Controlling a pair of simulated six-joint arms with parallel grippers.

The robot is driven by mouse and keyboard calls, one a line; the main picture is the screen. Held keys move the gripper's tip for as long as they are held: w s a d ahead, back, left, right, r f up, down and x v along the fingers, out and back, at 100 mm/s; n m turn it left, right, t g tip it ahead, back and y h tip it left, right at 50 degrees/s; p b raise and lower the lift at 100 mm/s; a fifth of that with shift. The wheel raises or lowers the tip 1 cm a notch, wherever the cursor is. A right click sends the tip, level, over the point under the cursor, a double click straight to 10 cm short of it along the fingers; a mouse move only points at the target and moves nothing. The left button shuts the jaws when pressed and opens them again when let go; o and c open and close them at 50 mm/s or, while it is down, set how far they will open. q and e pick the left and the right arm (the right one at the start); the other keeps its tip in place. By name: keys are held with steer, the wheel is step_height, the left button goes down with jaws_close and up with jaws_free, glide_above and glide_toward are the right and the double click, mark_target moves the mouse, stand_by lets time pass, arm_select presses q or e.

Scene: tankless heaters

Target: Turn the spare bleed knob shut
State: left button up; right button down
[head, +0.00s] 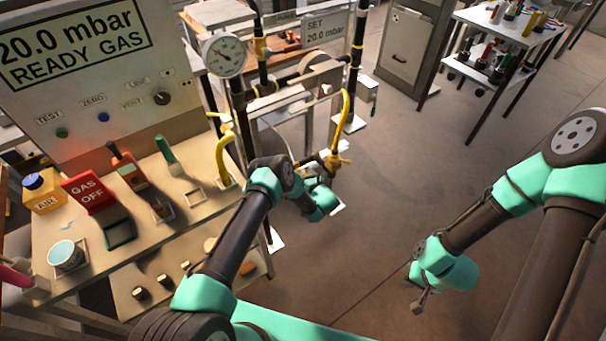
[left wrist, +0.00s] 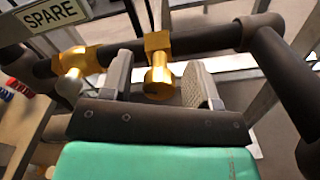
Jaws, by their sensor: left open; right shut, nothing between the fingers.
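In the left wrist view a brass fitting (left wrist: 158,45) sits on a dark pipe, with a brass knob or stub (left wrist: 159,82) pointing toward my wrist. A "SPARE" label (left wrist: 55,14) hangs at upper left. My left gripper (left wrist: 162,84) is open, with one finger on each side of the knob and visible gaps between. In the head view, the left gripper is beside the pipe stand, its fingers largely hidden by my wrist. My right gripper (head: 420,303) is shut and empty, low over the floor at the right.
A second brass fitting (left wrist: 78,62) is just left of my left finger. A yellow hose (head: 345,112) and pressure gauge (head: 224,54) are on the stand. The bench (head: 105,255) at left holds a "GAS OFF" sign (head: 88,190) and bottle (head: 42,192). Open floor (head: 400,190) lies right.

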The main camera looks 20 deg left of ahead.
arm_select(q)
steer(key=shift+d, duration=0.1)
steer(key=v, duration=1.7)
steer(key=shift+s, duration=0.2)
steer(key=shift+d, duration=0.15)
